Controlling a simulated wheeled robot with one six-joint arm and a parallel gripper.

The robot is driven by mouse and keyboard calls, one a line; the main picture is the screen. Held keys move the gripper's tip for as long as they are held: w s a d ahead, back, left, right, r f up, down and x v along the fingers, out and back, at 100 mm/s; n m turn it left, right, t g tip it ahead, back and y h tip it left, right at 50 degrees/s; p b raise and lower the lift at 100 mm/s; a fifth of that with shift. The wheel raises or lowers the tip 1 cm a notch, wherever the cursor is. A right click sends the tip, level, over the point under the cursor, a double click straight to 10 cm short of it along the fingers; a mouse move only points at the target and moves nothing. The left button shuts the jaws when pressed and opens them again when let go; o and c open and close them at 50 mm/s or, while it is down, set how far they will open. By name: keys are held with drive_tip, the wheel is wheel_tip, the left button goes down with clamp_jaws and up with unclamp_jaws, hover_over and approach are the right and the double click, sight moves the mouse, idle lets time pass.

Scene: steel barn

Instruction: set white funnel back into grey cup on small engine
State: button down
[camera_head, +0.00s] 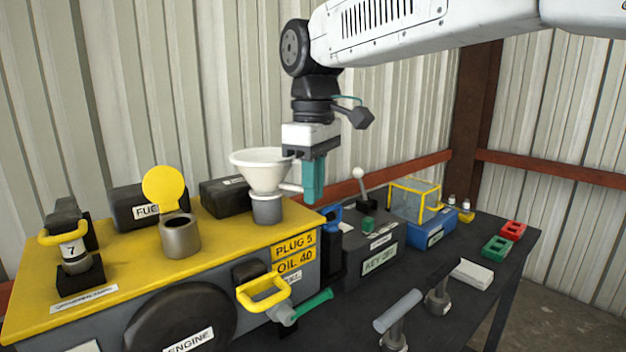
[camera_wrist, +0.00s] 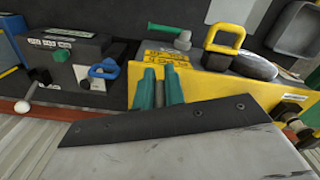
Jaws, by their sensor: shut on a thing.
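The white funnel (camera_head: 262,165) is upright over the grey cup (camera_head: 267,210) on the yellow-topped small engine (camera_head: 225,236). Its lower cone meets the cup's rim in the head view; I cannot tell whether it rests there or hangs just above. My gripper (camera_head: 308,190), with teal fingers pointing down, is just right of the funnel, shut on its short white side handle (camera_head: 290,187). In the wrist view the teal fingers (camera_wrist: 160,80) show above the engine's yellow edge; the funnel and cup are not visible there.
A grey cylinder with a raised yellow lid (camera_head: 163,188) stands left of the funnel. Black boxes (camera_head: 224,196) sit behind. To the right are a key-off box (camera_head: 378,258) with a lever, a blue box with a yellow-framed clear cover (camera_head: 414,203), and red and green blocks (camera_head: 497,246).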

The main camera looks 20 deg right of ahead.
drive_tip(key=shift+f, duration=0.1)
drive_tip(key=c, duration=1.4)
unclamp_jaws()
drive_tip(key=shift+r, duration=3.95)
drive_tip(key=shift+r, duration=2.45)
